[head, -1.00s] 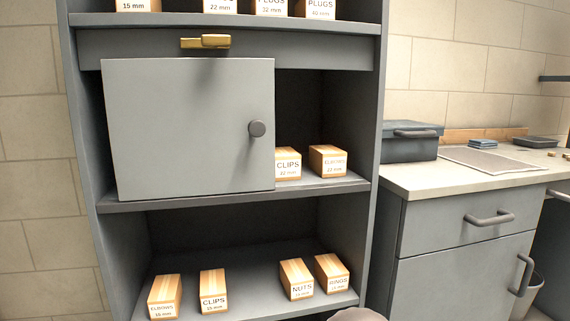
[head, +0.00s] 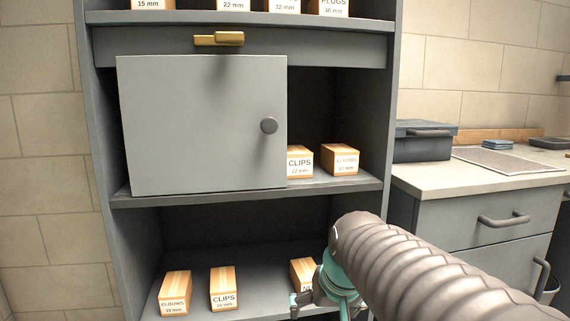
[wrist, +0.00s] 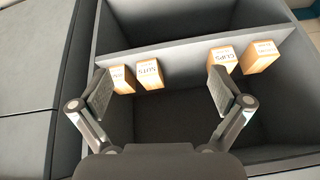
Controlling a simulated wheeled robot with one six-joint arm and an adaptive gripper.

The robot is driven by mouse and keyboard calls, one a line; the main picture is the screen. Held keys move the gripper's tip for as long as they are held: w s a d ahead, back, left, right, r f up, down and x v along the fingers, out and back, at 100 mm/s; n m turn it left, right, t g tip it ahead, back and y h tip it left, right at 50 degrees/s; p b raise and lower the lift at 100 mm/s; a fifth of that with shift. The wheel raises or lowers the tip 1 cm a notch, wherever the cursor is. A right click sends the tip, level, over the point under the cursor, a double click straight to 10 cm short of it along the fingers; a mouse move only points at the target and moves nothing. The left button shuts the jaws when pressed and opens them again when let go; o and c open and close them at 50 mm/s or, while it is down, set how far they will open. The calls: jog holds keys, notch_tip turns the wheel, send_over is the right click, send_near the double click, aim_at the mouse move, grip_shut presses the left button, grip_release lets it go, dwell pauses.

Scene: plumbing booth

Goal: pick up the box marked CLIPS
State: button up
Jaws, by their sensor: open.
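Two boxes marked CLIPS show in the head view. One CLIPS box (head: 224,288), marked 15 mm, stands on the lower shelf, second from the left. The other CLIPS box (head: 299,161), marked 22 mm, stands on the middle shelf, partly behind the grey door. My gripper (head: 306,299) is low in front of the lower shelf, right of the 15 mm box, and partly covers the NUTS box (head: 302,271). In the wrist view the picture is turned over; my gripper (wrist: 163,90) is open and empty, with a CLIPS box (wrist: 222,59) beyond its right finger.
On the lower shelf an ELBOWS box (head: 175,291) stands left of the 15 mm CLIPS box. The grey door (head: 200,125) covers the left of the middle shelf (head: 240,193). A box (head: 340,160) stands right of the 22 mm CLIPS box. A counter (head: 450,178) is at right.

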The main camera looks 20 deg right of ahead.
jog(key=w+d+r+t, duration=0.1)
jog(key=w+d+r, duration=0.25)
jog(key=w, duration=0.25)
jog(key=w+d+r+t, duration=0.1)
jog(key=w+d+r, duration=0.1)
jog(key=w+r, duration=0.4)
jog(key=n+t+y, duration=0.1)
jog(key=n+t, duration=0.3)
jog(key=t, duration=0.2)
send_near(297, 150)
jog(key=p+x, duration=0.1)
jog(key=x, duration=0.9)
jog(key=shift+w+f, duration=0.15)
jog(key=shift+w, duration=0.15)
jog(key=shift+c, duration=0.3)
jog(key=c, duration=1.2)
jog(key=shift+c, duration=0.2)
